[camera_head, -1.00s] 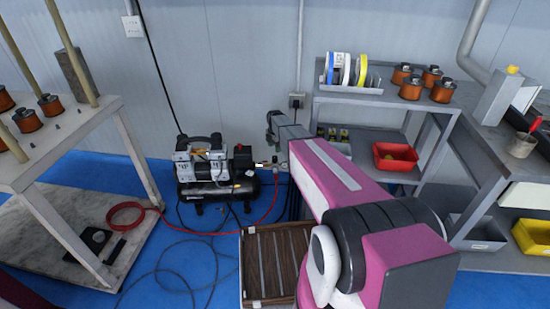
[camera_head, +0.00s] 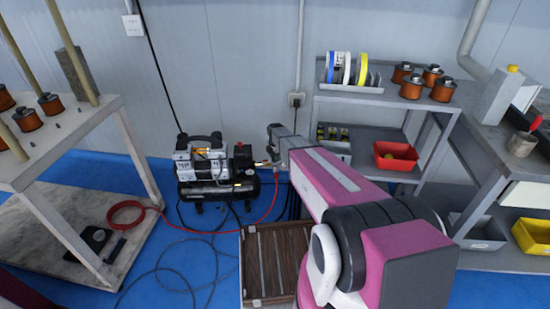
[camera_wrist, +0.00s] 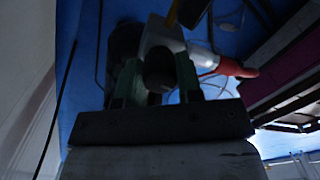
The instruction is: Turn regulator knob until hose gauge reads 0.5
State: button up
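The air compressor (camera_head: 215,170) stands on the blue floor by the wall. My gripper (camera_head: 266,163) is at its right end. In the wrist view my gripper's two green fingers (camera_wrist: 160,83) stand on either side of a dark round knob (camera_wrist: 160,72), which looks like the regulator knob. The fingers are very close to the knob's sides; I cannot tell if they press on it. A pale regulator body (camera_wrist: 162,35) shows behind the knob. A red hose fitting (camera_wrist: 236,67) sticks out to its right. No gauge reading is legible in either view.
The red hose (camera_head: 262,212) runs from the compressor to a coil at the left table (camera_head: 120,120). Dark cables lie on the floor. A brown slatted crate (camera_head: 275,262) stands below my arm. A shelf (camera_head: 345,92) with spools and a red bin (camera_head: 395,158) is at right.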

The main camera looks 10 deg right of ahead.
jog(key=shift+c, duration=1.1)
